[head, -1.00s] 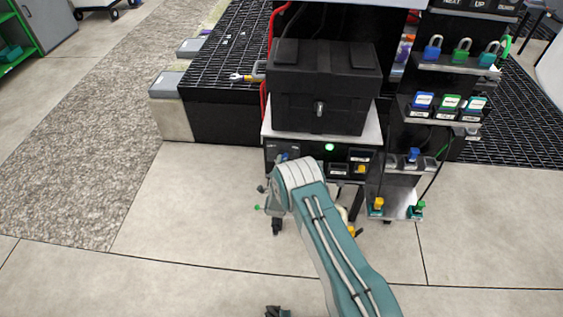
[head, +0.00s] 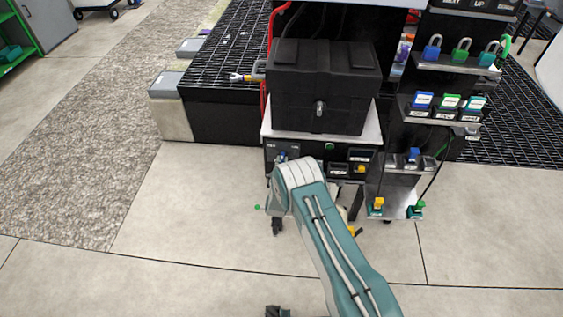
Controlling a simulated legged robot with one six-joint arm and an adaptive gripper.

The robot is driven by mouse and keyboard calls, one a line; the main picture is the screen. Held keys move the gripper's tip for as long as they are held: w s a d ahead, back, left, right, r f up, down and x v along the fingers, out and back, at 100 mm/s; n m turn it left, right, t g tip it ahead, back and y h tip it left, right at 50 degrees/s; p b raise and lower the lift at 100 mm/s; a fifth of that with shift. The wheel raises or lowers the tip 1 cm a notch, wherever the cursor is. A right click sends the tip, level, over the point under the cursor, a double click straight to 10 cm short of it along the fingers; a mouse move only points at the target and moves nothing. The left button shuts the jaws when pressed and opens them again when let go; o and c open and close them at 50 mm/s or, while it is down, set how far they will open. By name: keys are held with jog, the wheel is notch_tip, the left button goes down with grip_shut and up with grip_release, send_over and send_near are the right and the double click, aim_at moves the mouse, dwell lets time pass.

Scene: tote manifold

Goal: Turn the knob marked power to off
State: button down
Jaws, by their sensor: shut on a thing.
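The power knob (head: 283,156) appears as a small blue knob at the left of the black panel below the black box. Its labels are too small to read, and its exact pointing is unclear. My gripper (head: 279,166) is at the panel's left end, mostly hidden by my own teal and white arm. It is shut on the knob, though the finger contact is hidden.
The black box (head: 322,90) stands on a pale shelf above the panel. A yellow knob (head: 361,168) is on the panel's right. Padlocks (head: 432,49) and tags (head: 449,102) fill the rack at right.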

jog(key=n, duration=0.4)
jog(key=shift+n, duration=0.3)
jog(key=n, duration=0.4)
jog(key=shift+n, duration=0.4)
jog(key=c, duration=0.6)
grip_release()
jog(key=shift+a, duration=0.15)
jog(key=shift+s, duration=0.45)
jog(key=s, duration=1.1)
jog(key=shift+a+f, duration=0.1)
jog(key=shift+a, duration=0.1)
